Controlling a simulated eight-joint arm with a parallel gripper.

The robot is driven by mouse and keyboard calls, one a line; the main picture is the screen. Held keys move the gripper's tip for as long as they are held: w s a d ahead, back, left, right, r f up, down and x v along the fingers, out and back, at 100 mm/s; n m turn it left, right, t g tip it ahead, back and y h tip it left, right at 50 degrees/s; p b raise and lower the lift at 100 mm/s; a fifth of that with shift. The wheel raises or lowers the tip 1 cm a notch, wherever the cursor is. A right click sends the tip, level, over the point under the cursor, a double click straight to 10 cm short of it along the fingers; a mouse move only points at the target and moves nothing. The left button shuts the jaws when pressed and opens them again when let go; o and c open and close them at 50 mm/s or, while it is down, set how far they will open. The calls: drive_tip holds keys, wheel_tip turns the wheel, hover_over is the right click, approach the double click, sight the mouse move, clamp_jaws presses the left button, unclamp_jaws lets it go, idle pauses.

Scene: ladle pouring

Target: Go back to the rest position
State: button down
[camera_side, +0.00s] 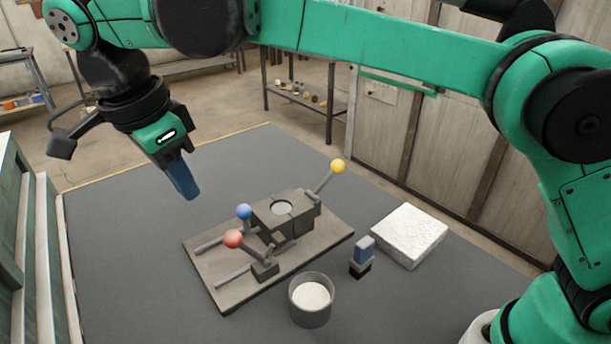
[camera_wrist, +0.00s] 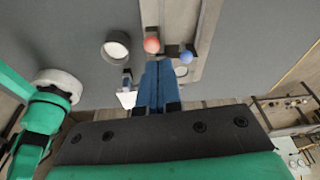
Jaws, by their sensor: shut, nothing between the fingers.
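My gripper (camera_side: 188,192) hangs at the upper left in the side view, above the table and to the left of the fixture. Its blue fingers are shut together with nothing between them. They also show together in the wrist view (camera_wrist: 158,82). The grey fixture plate (camera_side: 222,290) carries a block with a round pale-filled opening (camera_side: 282,208). Levers there end in a red knob (camera_side: 233,239), a blue knob (camera_side: 244,211) and a yellow knob (camera_side: 338,166). My gripper is apart from all of these.
A grey cup (camera_side: 310,313) with pale contents stands in front of the plate. A small blue-topped piece (camera_side: 364,250) stands upright beside a white slab (camera_side: 409,235). The dark table (camera_side: 130,270) is bare on the left. A shelf rack (camera_side: 299,95) stands behind.

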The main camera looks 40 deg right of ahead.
idle(0.3)
drive_tip(key=d+r+n+t+y, duration=0.1)
drive_tip(key=d+n+y, duration=0.1)
drive_tip(key=d+n, duration=0.35)
drive_tip(key=s+d+f+n+t, duration=0.2)
drive_tip(key=s+d+f+n, duration=0.2)
drive_tip(key=d, duration=0.4)
drive_tip(key=s+d+f+n+t, duration=0.3)
drive_tip(key=s+d+n, duration=0.1)
drive_tip(key=d+n, duration=0.3)
drive_tip(key=d, duration=0.2)
drive_tip(key=shift+s+d+f+t+y, duration=0.15)
drive_tip(key=shift+d+f+t+y, duration=0.15)
drive_tip(key=shift+f, duration=0.05)
